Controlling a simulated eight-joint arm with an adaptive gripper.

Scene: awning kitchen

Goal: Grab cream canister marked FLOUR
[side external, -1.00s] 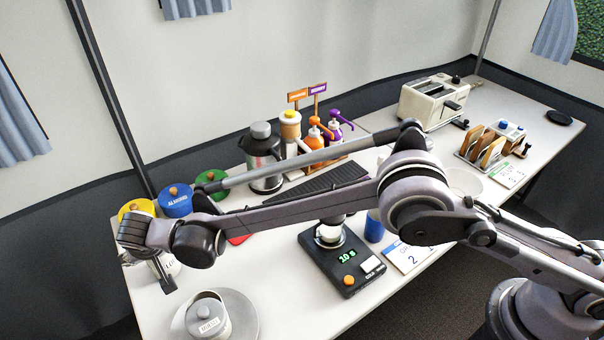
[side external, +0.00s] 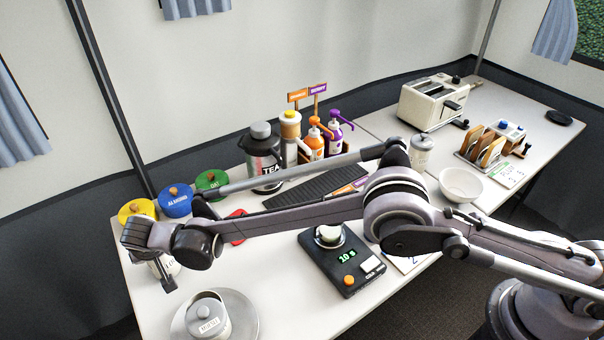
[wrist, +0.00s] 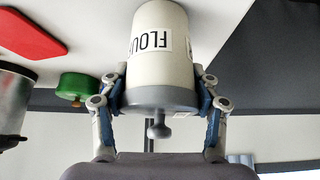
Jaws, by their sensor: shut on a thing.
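The cream canister marked FLOUR (wrist: 172,70) fills the upper middle of the wrist view. It appears upside down there, with its grey lid and knob toward my gripper. My gripper (wrist: 161,97) has one blue-padded finger on each side of the canister near the lid and is shut on it. In the side external view, my gripper (side external: 163,270) points down at the left end of the counter. The canister is mostly hidden there behind the wrist and fingers. I cannot tell whether its base touches the counter.
Yellow (side external: 136,211), blue (side external: 175,200) and green (side external: 212,183) lids stand close behind my gripper. A grey-lidded canister (side external: 207,318) sits on a round tray (side external: 246,313) in front. A black scale (side external: 343,262) is to the right. White counter lies clear between tray and scale.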

